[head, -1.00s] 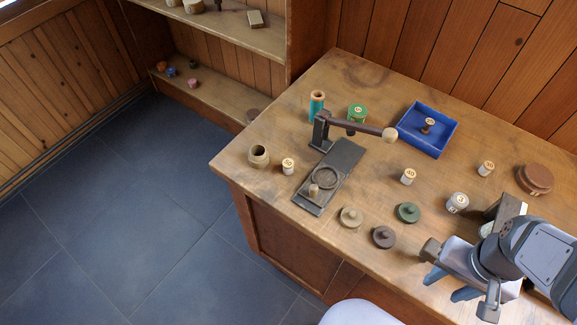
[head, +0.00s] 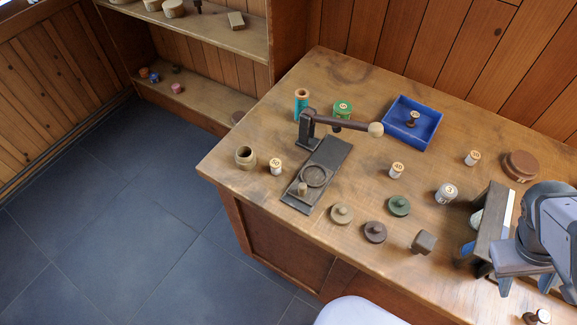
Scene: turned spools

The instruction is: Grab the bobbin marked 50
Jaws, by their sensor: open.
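Several small bobbins with pale numbered tops stand on the wooden table (head: 250,205): one at the left (head: 276,167), one in the middle (head: 397,170), one at the right (head: 472,158). A larger pale one (head: 447,194) stands nearer, and a brown spool with a pale label (head: 538,316) is at the bottom edge. The numbers are too small to read surely, so I cannot tell which is marked 50. My gripper (head: 525,284) is open at the lower right, above the front of the table, apart from these bobbins. Its arm hides part of the table's right end.
A dark upright stand (head: 492,222) is just left of my arm. The left front corner is clear.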

